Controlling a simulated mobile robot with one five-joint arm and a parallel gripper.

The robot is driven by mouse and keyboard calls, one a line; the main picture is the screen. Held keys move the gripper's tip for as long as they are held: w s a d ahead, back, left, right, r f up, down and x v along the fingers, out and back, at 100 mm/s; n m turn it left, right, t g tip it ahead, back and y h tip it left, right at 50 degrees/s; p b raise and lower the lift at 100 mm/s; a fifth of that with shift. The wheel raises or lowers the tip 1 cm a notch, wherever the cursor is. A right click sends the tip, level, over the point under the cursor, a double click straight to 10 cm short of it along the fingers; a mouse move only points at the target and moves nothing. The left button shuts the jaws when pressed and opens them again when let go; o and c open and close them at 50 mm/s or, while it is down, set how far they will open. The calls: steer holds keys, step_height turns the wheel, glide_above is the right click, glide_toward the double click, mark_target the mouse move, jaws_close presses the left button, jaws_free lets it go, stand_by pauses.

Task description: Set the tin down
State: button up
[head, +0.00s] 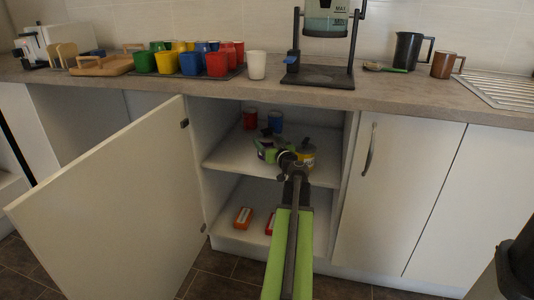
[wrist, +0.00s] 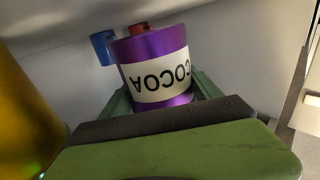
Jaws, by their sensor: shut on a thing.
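The purple tin (wrist: 158,68) has a white band lettered COCOA, which reads upside down in the wrist view. My gripper (wrist: 160,98) is shut on it, with a green finger on either side. In the head view my gripper (head: 270,148) is inside the open cabinet, over the upper shelf (head: 228,158). Only a little of the purple tin (head: 267,155) shows there, partly hidden by the gripper. I cannot tell whether the tin's base touches the shelf.
A yellow tin (head: 307,159) stands close on the right, and is large at the left of the wrist view (wrist: 22,115). A red cup (head: 250,119) and a blue cup (head: 276,121) stand behind. The open door (head: 110,205) is left. Orange and red boxes lie on the lower shelf.

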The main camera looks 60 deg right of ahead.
step_height(320, 180, down, 3)
steer(key=shift+f+b, duration=0.1)
steer(key=shift+b, duration=0.85)
steer(key=shift+r, duration=0.3)
steer(key=shift+f, duration=0.25)
steer(key=o, duration=1.6)
steer(key=shift+r, duration=0.1)
steer(key=shift+o, duration=0.2)
steer(key=shift+r, duration=0.1)
